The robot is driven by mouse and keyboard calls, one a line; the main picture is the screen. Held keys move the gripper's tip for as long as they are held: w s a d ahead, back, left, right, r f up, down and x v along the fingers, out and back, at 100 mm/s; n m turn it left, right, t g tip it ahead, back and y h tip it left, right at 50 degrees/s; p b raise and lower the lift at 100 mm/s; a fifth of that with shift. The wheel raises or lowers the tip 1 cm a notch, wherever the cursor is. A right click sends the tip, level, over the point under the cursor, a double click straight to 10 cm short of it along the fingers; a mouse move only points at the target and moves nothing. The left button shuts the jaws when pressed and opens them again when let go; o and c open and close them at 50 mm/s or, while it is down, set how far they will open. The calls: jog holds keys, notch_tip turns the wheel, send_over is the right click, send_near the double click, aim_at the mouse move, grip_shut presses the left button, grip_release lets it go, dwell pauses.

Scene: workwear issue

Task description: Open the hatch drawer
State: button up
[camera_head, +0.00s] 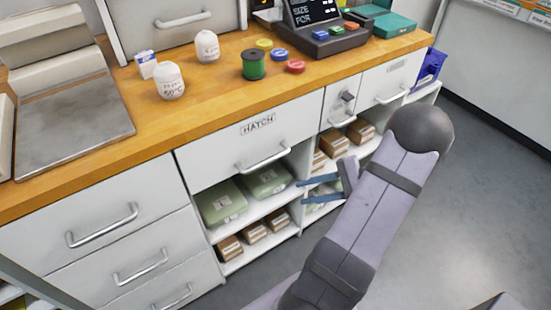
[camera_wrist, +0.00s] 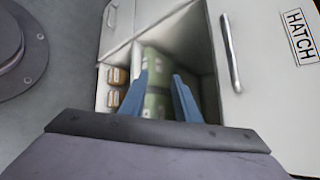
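The hatch drawer (camera_head: 247,145) is a white front under the counter with a "HATCH" label and a silver bar handle (camera_head: 263,159). It looks shut. My gripper (camera_head: 302,192), with two blue fingers, is open and empty, in front of the shelves below and to the right of that handle. In the wrist view my gripper (camera_wrist: 160,95) shows its fingers spread before the shelf opening. The hatch drawer (camera_wrist: 270,70) is on the right there, with its handle (camera_wrist: 230,52) to the right of the fingers, apart from them.
Green packs (camera_head: 223,203) and brown boxes (camera_head: 230,248) fill the open shelves. Left drawers (camera_head: 85,240) and a small drawer with a lock (camera_head: 340,105) flank the hatch drawer. The wooden counter (camera_head: 205,115) holds bottles, spools and a terminal. The floor (camera_head: 480,190) at right is clear.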

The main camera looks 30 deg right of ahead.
jog(key=w+r+n+t+y, duration=0.2)
jog(key=r+n, duration=0.3)
jog(key=r, duration=0.4)
jog(key=shift+w+a+r+n+t+y, duration=0.3)
jog(key=shift+w+t+y, duration=0.1)
jog(key=shift+w+t, duration=0.15)
jog(key=shift+a, duration=0.1)
jog(key=x, duration=0.7)
grip_shut()
